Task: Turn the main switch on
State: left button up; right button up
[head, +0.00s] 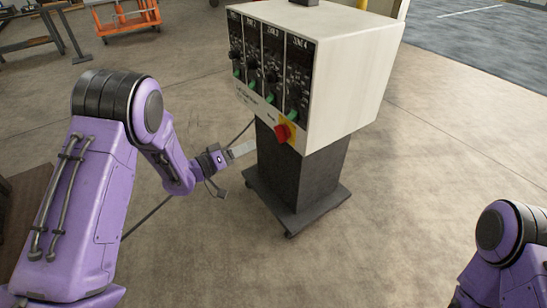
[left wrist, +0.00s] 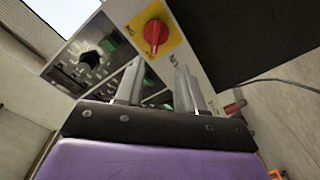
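The main switch (head: 283,132) is a red rotary knob on a yellow plate at the lower right corner of the control box's front panel. In the left wrist view the red knob (left wrist: 156,33) shows large, beyond the fingers. My left gripper (head: 243,149) is below and to the left of the switch in the head view, apart from it. In the left wrist view its two fingers (left wrist: 158,85) stand apart with nothing seen between them. My right gripper is not in view; only part of my right arm shows at the lower right.
The white control box (head: 352,85) has several black zone panels with knobs and green switches. It stands on a dark pedestal (head: 300,170) with a wheeled base (head: 310,212). A cable runs behind my left arm. An orange cart (head: 125,22) stands far back; the floor in front is clear.

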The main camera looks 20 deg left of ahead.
aim_at(276, 134)
pick_arm(q)
jog(key=shift+h, duration=0.3)
jog(key=b+x, duration=0.1)
jog(key=x, duration=0.9)
jog(key=shift+w+d+r+b, duration=0.2)
jog(key=shift+w+d+b, duration=0.05)
jog(key=shift+b, duration=0.05)
grip_shut()
